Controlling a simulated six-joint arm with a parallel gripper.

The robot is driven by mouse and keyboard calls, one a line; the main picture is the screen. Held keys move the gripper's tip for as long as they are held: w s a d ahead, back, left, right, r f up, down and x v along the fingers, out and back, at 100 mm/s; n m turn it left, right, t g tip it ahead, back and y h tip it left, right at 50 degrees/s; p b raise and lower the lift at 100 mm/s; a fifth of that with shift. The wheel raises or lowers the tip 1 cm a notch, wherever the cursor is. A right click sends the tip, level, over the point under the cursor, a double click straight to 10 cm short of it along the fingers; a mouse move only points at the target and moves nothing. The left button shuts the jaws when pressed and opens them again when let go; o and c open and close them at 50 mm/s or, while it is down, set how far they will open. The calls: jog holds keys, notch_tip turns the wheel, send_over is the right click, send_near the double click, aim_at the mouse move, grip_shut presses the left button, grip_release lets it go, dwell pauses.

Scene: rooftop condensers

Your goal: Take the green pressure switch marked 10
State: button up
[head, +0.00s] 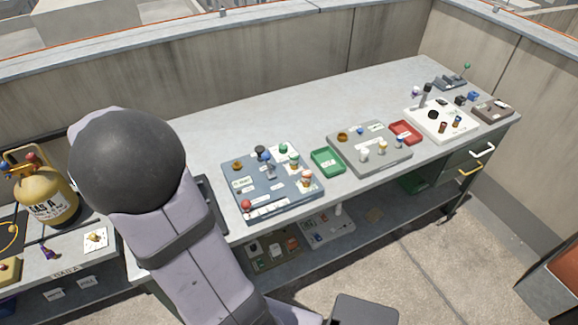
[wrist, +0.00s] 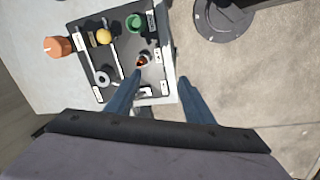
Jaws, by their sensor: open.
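In the wrist view, a green round piece (wrist: 135,23) sits near the top of a dark board (wrist: 128,72). Whether it is the pressure switch marked 10 cannot be told, as the labels are too small to read. My gripper (wrist: 160,77) is open and empty, with its two blue fingers pointing at the board's lower right edge, below the green piece and apart from it. In the head view, a green-topped piece (head: 284,148) stands on a blue-grey board (head: 240,207). My arm fills the foreground there and the gripper is not seen.
A yellow ball (wrist: 103,37), a grey ring (wrist: 102,78) and a small dark-orange piece (wrist: 143,60) are on the dark board. An orange cylinder (wrist: 57,46) is at its left. A green tray (head: 327,161) and a red tray (head: 405,132) lie on the bench, whose back is clear.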

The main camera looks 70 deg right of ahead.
jog(key=d+f+n+h+b, duration=0.1)
jog(key=d+f+n, duration=0.1)
jog(key=d, duration=1.1)
jog(key=n+g+h+b, duration=0.2)
jog(key=n+b, duration=0.1)
jog(key=n, duration=0.4)
send_over(293, 156)
jog(key=a, duration=0.2)
jog(key=f, duration=0.3)
jog(key=shift+w+a+f, duration=0.1)
jog(key=shift+w+f, duration=0.2)
jog(key=shift+f, duration=0.05)
jog(key=shift+p+x, duration=2.1)
jog(key=shift+x, duration=1.6)
jog(key=shift+c, duration=0.3)
jog(key=shift+w, duration=0.1)
grip_shut()
